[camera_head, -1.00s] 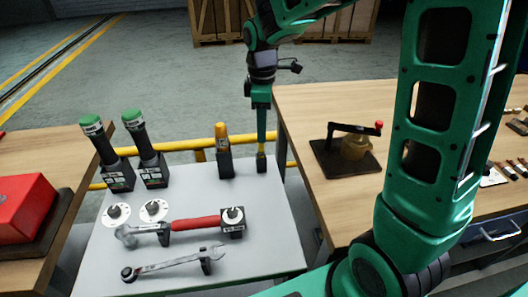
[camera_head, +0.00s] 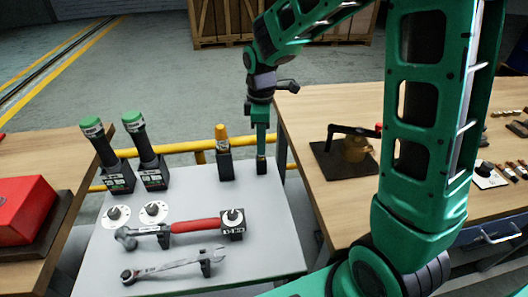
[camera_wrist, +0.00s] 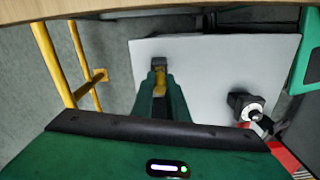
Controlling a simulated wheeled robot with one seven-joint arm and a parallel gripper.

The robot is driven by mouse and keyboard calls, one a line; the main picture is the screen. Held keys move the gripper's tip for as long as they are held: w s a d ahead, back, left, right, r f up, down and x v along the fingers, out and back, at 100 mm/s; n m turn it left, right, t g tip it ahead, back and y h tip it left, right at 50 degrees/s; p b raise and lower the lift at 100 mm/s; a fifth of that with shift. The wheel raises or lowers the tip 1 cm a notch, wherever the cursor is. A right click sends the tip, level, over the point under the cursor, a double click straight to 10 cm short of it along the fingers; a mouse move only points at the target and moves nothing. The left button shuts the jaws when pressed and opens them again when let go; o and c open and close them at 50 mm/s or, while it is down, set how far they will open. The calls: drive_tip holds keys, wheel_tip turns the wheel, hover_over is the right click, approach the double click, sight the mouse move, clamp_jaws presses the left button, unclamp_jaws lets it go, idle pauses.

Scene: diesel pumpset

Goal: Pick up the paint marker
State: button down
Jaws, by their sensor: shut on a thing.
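The paint marker, a slim yellow and dark piece, stands near the far right corner of the grey-white table. My gripper (camera_head: 261,160) points straight down there and is shut on it. In the head view the fingers hide most of the marker, and only a little yellow shows at the tips. In the wrist view the paint marker (camera_wrist: 159,79) shows as a yellow piece with a dark end between my two green fingertips (camera_wrist: 160,88). I cannot tell whether it still touches the table or a holder.
An orange-capped object (camera_head: 222,140) in a black holder stands close left of my gripper. Two green-topped handles (camera_head: 146,148), a red-handled hammer (camera_head: 195,225) and a wrench (camera_head: 175,264) are farther left and nearer. A wooden table (camera_head: 300,110) adjoins right; a yellow rail (camera_head: 185,147) runs behind.

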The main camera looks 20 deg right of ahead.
wheel_tip(320, 180, up, 10)
idle(0.6)
drive_tip(key=c, duration=2.5)
unclamp_jaws()
clamp_jaws()
